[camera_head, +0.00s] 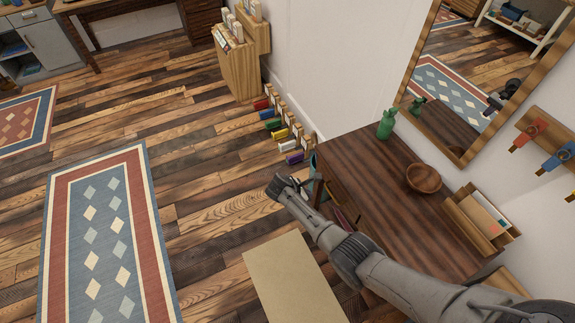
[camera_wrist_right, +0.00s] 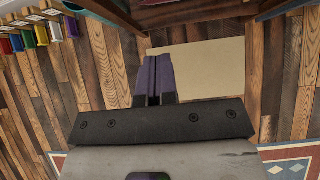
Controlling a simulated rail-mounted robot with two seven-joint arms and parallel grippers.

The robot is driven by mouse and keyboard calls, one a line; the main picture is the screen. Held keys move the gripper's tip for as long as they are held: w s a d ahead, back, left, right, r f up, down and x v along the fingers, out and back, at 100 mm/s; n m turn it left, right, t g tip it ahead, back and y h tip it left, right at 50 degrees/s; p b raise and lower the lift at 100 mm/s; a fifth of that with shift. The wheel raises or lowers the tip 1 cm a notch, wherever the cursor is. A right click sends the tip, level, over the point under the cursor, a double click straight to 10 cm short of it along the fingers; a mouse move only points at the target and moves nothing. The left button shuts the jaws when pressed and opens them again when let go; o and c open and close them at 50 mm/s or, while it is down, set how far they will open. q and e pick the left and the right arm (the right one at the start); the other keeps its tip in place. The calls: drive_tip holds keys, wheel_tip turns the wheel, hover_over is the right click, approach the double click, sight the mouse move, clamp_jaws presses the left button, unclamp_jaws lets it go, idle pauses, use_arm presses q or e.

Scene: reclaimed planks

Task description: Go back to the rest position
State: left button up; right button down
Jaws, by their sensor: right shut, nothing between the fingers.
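My right arm comes in from the lower right in the head view and reaches over the floor beside the dark wooden console table (camera_head: 375,175). Its gripper (camera_head: 273,187) is at the table's near left end, apart from the tabletop. In the right wrist view the two fingers (camera_wrist_right: 153,100) are together with nothing between them. They point toward the tan mat (camera_wrist_right: 205,65) on the floor, which also shows in the head view (camera_head: 290,280). My left gripper is not in view.
A green vase (camera_head: 386,124) and a wooden bowl (camera_head: 424,177) stand on the table. A letter holder (camera_head: 482,222) is at its right end. A mirror (camera_head: 480,75) hangs above. Several coloured items (camera_head: 280,128) line the wall. The patterned rug (camera_head: 105,235) lies left on open floor.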

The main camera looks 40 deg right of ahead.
idle(0.3)
drive_tip(key=w+a+r+m+t+y, duration=0.2)
drive_tip(key=w+a+r+m+t, duration=0.15)
drive_tip(key=r+m, duration=0.45)
drive_tip(key=w+a+r+m+t+y, duration=0.2)
drive_tip(key=w+a+r+m, duration=0.25)
drive_tip(key=r, duration=0.45)
drive_tip(key=s+a+r+m+t+y, duration=0.25)
drive_tip(key=s+r, duration=0.25)
drive_tip(key=r, duration=0.3)
drive_tip(key=s+a+t+y, duration=0.1)
drive_tip(key=s+a, duration=0.1)
drive_tip(key=s, duration=0.6)
drive_tip(key=s+a+t+y, duration=0.1)
drive_tip(key=s+a, duration=0.1)
drive_tip(key=s, duration=0.7)
drive_tip(key=s+f+g, duration=0.3)
drive_tip(key=s+f, duration=0.4)
drive_tip(key=s, duration=0.3)
drive_tip(key=s+f+g, duration=0.3)
drive_tip(key=s+f, duration=0.3)
drive_tip(key=s, duration=0.4)
wheel_tip(320, 180, up, 26)
drive_tip(key=p, duration=2.5)
drive_tip(key=shift+w+d+f+n+t+p, duration=0.25)
drive_tip(key=shift+w+n+t+p, duration=0.1)
drive_tip(key=shift+w+n, duration=0.1)
